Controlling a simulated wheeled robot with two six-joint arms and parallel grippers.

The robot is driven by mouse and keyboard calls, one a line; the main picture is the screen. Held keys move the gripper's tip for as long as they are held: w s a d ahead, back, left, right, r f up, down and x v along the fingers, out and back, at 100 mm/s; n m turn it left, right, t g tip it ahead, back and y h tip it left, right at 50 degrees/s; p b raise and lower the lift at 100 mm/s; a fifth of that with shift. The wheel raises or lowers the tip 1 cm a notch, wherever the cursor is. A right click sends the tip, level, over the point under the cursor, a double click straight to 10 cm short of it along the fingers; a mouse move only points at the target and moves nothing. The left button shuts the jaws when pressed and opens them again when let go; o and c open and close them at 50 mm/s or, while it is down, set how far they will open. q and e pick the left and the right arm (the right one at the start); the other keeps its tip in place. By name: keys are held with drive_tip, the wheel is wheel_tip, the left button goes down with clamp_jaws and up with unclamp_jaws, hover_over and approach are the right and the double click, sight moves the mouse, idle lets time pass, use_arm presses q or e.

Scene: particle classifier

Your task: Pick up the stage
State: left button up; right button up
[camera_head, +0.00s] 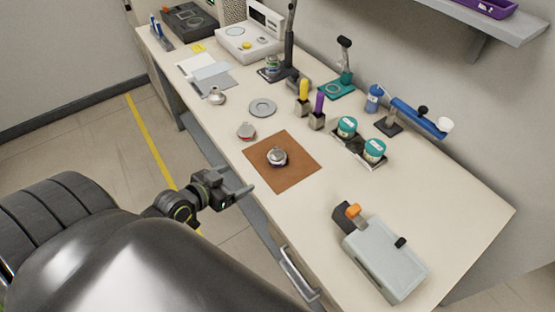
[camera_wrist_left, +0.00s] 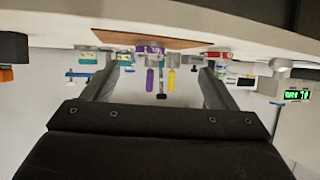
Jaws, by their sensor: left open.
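A small round silver piece (camera_head: 277,156), which may be the stage, sits on a brown square mat (camera_head: 296,177) near the table's front edge. Other small round metal pieces stand to its left: one with a reddish base (camera_head: 245,132), one farther off (camera_head: 217,97), and a flat grey disc (camera_head: 262,108). I cannot tell for sure which is the stage. My left gripper (camera_head: 246,186) is open and empty beside the table's front edge, short of the mat. In the left wrist view, its fingers (camera_wrist_left: 160,82) stand apart with the mat (camera_wrist_left: 150,40) beyond. My right gripper is not in view.
Behind the mat are a yellow-topped holder (camera_head: 304,92), a purple-topped holder (camera_head: 319,104) and a tray with teal-lidded jars (camera_head: 347,127). A grey box (camera_head: 387,262) stands at the front right. The table between mat and box is clear.

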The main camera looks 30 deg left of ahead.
use_arm(q)
wheel_tip(320, 180, up, 3)
drive_tip(key=d, duration=0.1)
approach(275, 156)
drive_tip(key=shift+m+t+h, duration=0.3)
drive_tip(key=shift+t+h, duration=0.1)
drive_tip(key=x, duration=0.5)
drive_tip(key=shift+s+d+f+p, duration=0.1)
drive_tip(key=shift+s+f+p, duration=0.05)
drive_tip(key=shift+f+p, duration=0.2)
drive_tip(key=shift+a+x, duration=0.2)
drive_tip(key=shift+x, duration=2.95)
drive_tip(key=shift+f, duration=0.1)
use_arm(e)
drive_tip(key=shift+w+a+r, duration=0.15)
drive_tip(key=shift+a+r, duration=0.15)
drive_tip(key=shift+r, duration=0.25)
use_arm(q)
drive_tip(key=c, duration=0.9)
drive_tip(key=shift+p, duration=0.3)
drive_tip(key=shift+c, duration=1.2)
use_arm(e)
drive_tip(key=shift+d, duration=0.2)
use_arm(q)
wheel_tip(275, 156, up, 10)
drive_tip(key=shift+r+p, duration=0.1)
drive_tip(key=shift+p, duration=0.9)
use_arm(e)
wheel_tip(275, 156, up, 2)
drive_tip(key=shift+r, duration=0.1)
